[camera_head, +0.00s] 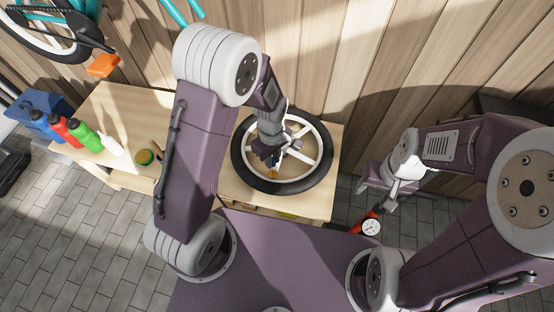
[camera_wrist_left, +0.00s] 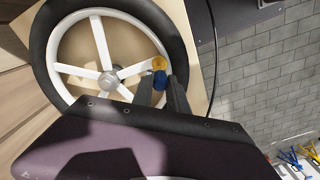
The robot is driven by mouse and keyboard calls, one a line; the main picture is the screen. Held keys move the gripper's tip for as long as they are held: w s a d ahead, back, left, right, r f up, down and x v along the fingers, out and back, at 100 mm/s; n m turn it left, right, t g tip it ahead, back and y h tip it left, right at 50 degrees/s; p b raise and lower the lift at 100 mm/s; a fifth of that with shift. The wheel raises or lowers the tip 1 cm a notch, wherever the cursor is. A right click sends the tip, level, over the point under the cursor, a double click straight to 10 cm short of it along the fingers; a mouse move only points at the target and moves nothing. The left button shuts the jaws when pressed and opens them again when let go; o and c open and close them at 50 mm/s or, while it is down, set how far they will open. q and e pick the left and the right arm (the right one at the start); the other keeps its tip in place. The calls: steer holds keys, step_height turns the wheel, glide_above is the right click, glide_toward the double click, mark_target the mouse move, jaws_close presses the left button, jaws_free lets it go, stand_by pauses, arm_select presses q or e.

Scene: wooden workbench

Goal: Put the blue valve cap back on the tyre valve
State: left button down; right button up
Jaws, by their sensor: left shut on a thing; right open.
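The wheel with a black tyre (camera_head: 239,165) and white spokes lies flat on the workbench. It also fills the upper left of the left wrist view (camera_wrist_left: 187,55). My left gripper (camera_head: 276,158) is over the wheel's near side and is shut on the blue valve cap (camera_wrist_left: 159,78). A yellow tyre valve (camera_wrist_left: 159,62) is right beside the cap at the rim, and shows in the head view too (camera_head: 272,174). I cannot tell whether cap and valve touch. My right gripper (camera_head: 374,188) is open and empty, off the bench's right side.
A red-handled gauge (camera_head: 371,227) is below my right gripper. A plank wall (camera_head: 330,60) rises behind the bench (camera_head: 125,105).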

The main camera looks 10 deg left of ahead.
arm_select(q)
steer(key=shift+w+f+b, duration=0.1)
steer(key=shift+f+b, duration=0.5)
steer(key=shift+f, duration=0.15)
step_height(320, 180, down, 5)
steer(key=b, duration=0.4)
steer(key=shift+r+b, duration=0.2)
steer(key=shift+b, duration=0.1)
steer(key=shift+r, duration=0.15)
steer(key=shift+p, duration=0.4)
